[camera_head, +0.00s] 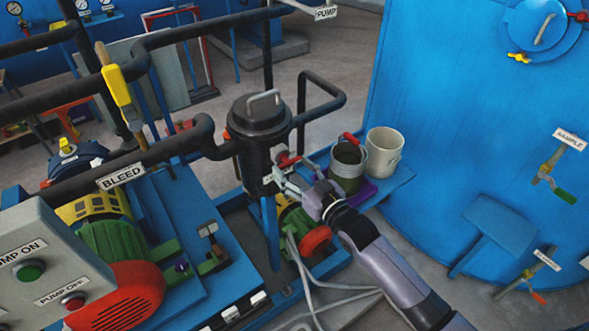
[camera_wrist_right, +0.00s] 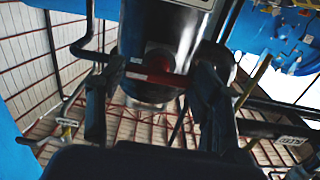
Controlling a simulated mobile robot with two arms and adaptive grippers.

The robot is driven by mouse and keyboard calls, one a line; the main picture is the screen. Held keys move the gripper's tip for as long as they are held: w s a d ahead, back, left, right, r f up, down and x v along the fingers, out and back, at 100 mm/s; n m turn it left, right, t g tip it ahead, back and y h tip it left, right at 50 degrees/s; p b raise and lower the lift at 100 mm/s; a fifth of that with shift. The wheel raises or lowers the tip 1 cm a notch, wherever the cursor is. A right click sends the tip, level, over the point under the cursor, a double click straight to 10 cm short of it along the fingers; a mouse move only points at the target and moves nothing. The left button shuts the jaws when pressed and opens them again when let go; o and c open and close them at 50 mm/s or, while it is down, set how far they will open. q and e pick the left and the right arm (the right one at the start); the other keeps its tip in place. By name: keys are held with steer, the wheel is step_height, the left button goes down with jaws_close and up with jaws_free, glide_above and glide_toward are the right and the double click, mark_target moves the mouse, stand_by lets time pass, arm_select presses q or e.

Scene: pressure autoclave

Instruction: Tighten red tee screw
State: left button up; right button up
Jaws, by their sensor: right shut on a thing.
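My right gripper (camera_head: 279,179) reaches in from the lower right and is at the screw. In the right wrist view the gripper (camera_wrist_right: 155,85) has one finger at each end of the crossbar, shut on it. The finger contact is partly hidden in the head view. My left gripper is not in view.
Two buckets, one dark (camera_head: 347,168) and one pale (camera_head: 383,152), stand on a blue shelf right of the housing. Black pipes run left and above. A red and green pump motor (camera_head: 115,265) and control box (camera_head: 45,270) are lower left. A big blue tank (camera_head: 450,110) fills the right.

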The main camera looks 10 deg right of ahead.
steer(key=shift+f, duration=0.1)
steer(key=o, duration=1.2)
steer(key=shift+c, duration=0.2)
steer(key=v, duration=1.2)
steer(key=shift+f, duration=0.1)
